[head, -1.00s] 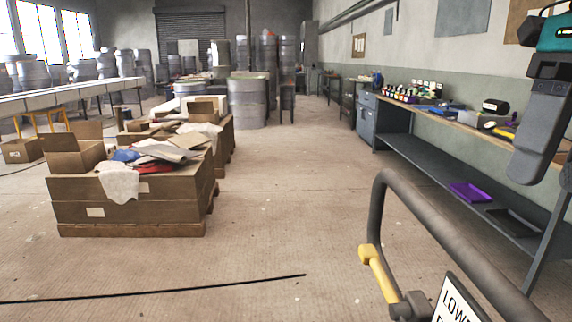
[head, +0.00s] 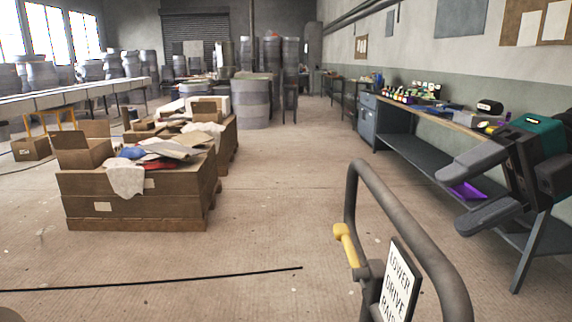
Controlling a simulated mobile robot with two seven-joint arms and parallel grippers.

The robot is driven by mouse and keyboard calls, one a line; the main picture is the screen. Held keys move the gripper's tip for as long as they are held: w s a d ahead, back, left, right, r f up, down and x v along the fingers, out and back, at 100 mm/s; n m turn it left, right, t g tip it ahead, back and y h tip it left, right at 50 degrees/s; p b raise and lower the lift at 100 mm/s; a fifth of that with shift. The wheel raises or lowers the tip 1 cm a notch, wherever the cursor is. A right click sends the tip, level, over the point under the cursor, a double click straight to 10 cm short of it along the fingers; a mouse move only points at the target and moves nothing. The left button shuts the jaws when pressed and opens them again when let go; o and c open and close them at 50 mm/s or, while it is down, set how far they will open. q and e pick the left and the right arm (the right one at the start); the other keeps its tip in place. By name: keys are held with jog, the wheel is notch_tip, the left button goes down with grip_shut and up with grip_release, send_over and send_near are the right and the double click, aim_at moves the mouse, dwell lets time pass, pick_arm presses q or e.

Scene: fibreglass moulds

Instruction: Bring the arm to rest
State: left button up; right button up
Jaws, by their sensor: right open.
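My right gripper (head: 446,193) is at the right side of the head view. Its two grey fingers are spread apart and point left, with nothing between them. Its teal and black body (head: 543,140) is at the right edge, in front of the workbench. My left gripper does not show.
A grey rail (head: 425,232) with a yellow lever (head: 346,245) and a sign (head: 400,285) rises in front, below the right gripper. A workbench (head: 440,115) with bottles and tools runs along the right wall. Cardboard boxes (head: 135,198) stand left. The floor (head: 270,190) between is clear.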

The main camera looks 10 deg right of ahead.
jog(key=w+d+f+m+t+h+p, duration=0.15)
jog(key=w+f+m+t, duration=0.25)
jog(key=f+m+t, duration=0.55)
jog(key=w+d+f+m+t+h, duration=0.1)
jog(key=w+d+f+m+t, duration=0.15)
jog(key=f+m+t, duration=0.6)
jog(key=s+a+f+m+g+h, duration=0.2)
jog(key=s+a+f+m+g, duration=0.1)
jog(key=f, duration=0.5)
jog(key=s+a+f+m+g+h, duration=0.3)
jog(key=s+a+f+m, duration=0.2)
jog(key=f, duration=0.4)
jog(key=s+a+f+m+g+h, duration=0.2)
jog(key=s+a+f+m+g, duration=0.1)
jog(key=f, duration=0.6)
jog(key=shift+s+a+f+m+p, duration=0.25)
jog(key=shift+s+a+m+p, duration=0.2)
jog(key=shift+a+m, duration=0.6)
